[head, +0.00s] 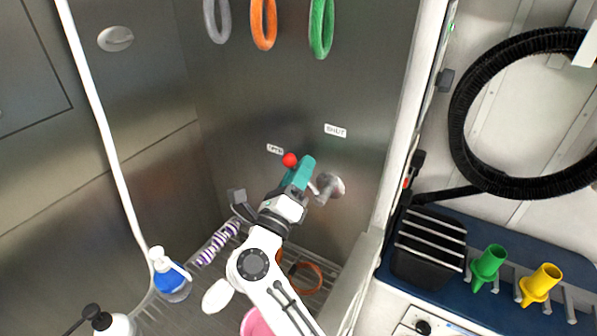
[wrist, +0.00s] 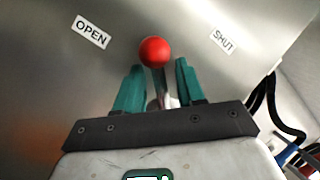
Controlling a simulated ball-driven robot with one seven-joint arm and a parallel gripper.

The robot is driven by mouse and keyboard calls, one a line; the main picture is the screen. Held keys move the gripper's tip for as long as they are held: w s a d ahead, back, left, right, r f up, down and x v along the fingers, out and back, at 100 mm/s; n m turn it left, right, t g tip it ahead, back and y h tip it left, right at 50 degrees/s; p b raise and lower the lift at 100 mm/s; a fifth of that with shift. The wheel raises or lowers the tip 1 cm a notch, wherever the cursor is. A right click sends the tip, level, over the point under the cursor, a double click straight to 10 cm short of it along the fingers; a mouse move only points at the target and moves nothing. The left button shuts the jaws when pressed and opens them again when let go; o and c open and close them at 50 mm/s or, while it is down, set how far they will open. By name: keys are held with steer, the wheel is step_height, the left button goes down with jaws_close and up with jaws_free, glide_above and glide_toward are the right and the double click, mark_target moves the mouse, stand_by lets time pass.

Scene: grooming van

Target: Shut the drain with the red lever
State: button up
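The drain lever has a red ball knob (head: 290,160) and a metal stem, and its round metal base (head: 330,186) is on the steel back wall. The lever leans up and left, with the knob close to the OPEN label (head: 275,149). The SHUT label (head: 335,130) is up and right of it. My gripper (head: 302,172) has teal fingers and is at the lever. In the wrist view the red knob (wrist: 154,52) sits at the fingertips, with the stem between the two fingers (wrist: 154,88). The fingers are apart, with visible gaps beside the stem.
Grey, orange and green rings (head: 263,22) hang above on the wall. A blue bottle (head: 170,275) and a striped roll (head: 218,243) are low at the left. A white post (head: 412,120) borders the right, with a black hose (head: 470,110) beyond.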

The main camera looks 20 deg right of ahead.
steer(key=r+v, duration=0.2)
steer(key=v, duration=0.6)
steer(key=s+a+r+v, duration=0.1)
steer(key=v, duration=0.7)
steer(key=shift+r+b, duration=0.3)
steer(key=shift+r, duration=0.1)
